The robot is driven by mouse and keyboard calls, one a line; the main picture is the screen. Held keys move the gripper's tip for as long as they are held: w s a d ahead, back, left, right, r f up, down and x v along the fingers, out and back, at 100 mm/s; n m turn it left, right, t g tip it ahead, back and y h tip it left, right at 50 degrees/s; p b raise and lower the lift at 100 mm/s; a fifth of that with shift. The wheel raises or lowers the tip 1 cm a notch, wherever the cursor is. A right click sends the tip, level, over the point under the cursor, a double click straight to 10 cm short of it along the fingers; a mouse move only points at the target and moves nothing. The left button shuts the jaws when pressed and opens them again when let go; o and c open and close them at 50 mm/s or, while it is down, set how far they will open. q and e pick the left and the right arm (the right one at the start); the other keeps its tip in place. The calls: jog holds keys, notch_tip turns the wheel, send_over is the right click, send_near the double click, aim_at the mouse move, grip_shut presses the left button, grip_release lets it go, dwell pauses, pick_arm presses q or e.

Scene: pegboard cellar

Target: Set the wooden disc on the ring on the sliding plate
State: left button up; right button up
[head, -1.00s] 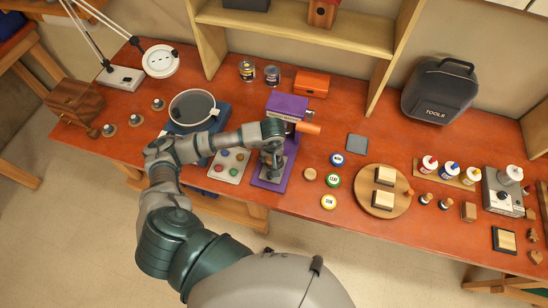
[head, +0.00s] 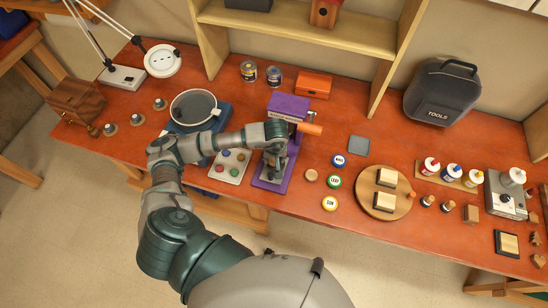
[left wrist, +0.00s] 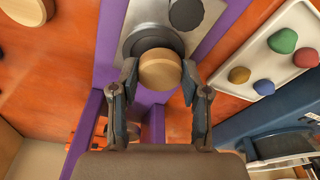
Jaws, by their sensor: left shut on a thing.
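My left gripper (head: 272,166) is over the purple press on the workbench. In the left wrist view the gripper (left wrist: 160,78) is shut on a round wooden disc (left wrist: 160,70), held between its fingertips. Just past the disc, a dark ring (left wrist: 146,36) lies on the grey sliding plate (left wrist: 190,45). The disc overlaps part of the ring in this view; I cannot tell whether they touch. The press's purple base (head: 269,184) and purple top with an orange handle (head: 309,129) show in the head view. The gripper hides the disc there. My right gripper is out of view.
A tray with coloured knobs (head: 230,166) stands left of the press. A second wooden disc (head: 311,175) and labelled round badges (head: 334,181) lie to its right, before a round board (head: 372,204).

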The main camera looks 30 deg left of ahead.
pick_arm(q)
jog(key=shift+d, duration=0.1)
jog(key=shift+d+f+b, duration=0.1)
jog(key=shift+d+b, duration=0.35)
jog(key=shift+d, duration=0.25)
jog(key=shift+a, duration=0.1)
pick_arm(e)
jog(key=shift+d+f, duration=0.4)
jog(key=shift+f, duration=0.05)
pick_arm(q)
jog(key=shift+a, duration=0.2)
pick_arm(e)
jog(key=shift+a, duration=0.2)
pick_arm(q)
jog(key=shift+d+f, duration=0.1)
jog(key=shift+f, duration=0.05)
jog(key=shift+f+b, duration=0.1)
jog(key=shift+b, duration=0.3)
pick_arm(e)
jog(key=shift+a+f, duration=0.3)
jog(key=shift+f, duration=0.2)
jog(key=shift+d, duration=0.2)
pick_arm(q)
jog(key=shift+a+b, duration=0.2)
jog(key=shift+b, duration=0.2)
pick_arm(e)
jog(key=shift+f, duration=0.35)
